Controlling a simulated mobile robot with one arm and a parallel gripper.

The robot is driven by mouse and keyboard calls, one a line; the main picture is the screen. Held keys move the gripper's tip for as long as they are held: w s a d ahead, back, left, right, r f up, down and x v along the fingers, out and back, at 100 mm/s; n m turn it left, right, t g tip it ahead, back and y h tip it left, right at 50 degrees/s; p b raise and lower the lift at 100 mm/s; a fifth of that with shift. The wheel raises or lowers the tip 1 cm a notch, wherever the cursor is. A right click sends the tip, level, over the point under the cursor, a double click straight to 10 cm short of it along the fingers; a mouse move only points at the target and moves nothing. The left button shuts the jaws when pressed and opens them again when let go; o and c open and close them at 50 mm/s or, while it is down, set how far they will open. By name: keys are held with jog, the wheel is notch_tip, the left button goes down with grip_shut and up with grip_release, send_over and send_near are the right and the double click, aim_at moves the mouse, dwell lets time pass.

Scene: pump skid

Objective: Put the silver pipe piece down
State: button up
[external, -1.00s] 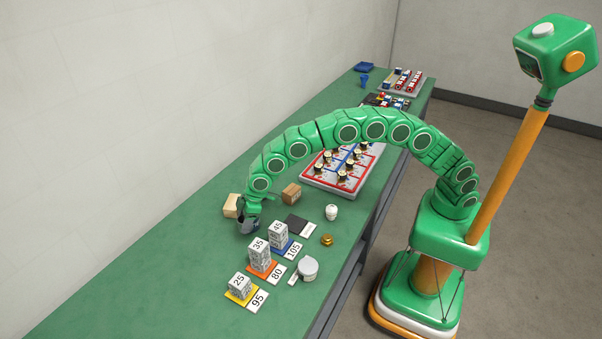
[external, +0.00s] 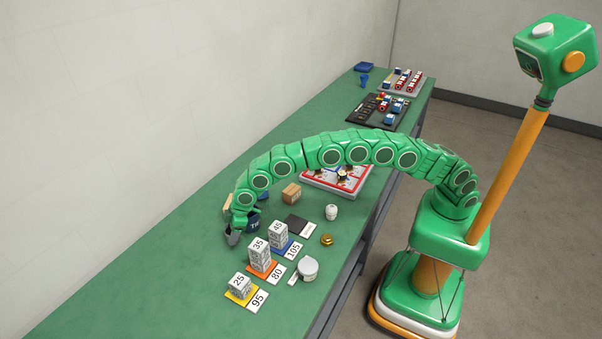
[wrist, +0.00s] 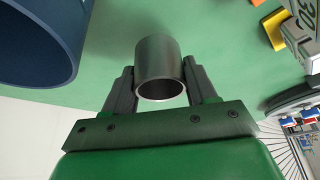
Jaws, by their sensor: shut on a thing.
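The silver pipe piece (wrist: 158,62) is a short hollow grey tube. In the wrist view it sits between the two fingers of my gripper (wrist: 160,82), which is shut on it, with its open end towards the camera. In the external view the pipe piece (external: 233,239) shows small below my gripper (external: 236,229), low over the green bench (external: 150,280). I cannot tell whether it touches the bench top.
A dark blue round container (wrist: 35,45) stands close beside the pipe piece; it also shows in the external view (external: 253,222). Grey numbered blocks (external: 260,256) stand on coloured mats nearby. The bench front left is clear.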

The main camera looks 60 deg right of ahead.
jog(key=shift+w+a+f, duration=0.1)
jog(key=shift+w+f, duration=0.05)
jog(key=shift+f, duration=0.1)
notch_tip(320, 180, down, 2)
jog(key=shift+a+f, duration=0.1)
jog(key=shift+f, duration=0.5)
jog(key=shift+w+f, duration=0.1)
jog(key=shift+f, duration=0.05)
jog(key=o, duration=1.2)
jog(key=shift+d+r, duration=0.15)
jog(key=shift+r, duration=0.35)
jog(key=shift+d+r, duration=0.15)
jog(key=shift+r, duration=0.35)
jog(key=shift+s+v, duration=0.1)
jog(key=shift+v, duration=2.5)
jog(key=shift+s+v, duration=0.15)
jog(key=shift+v, duration=2.45)
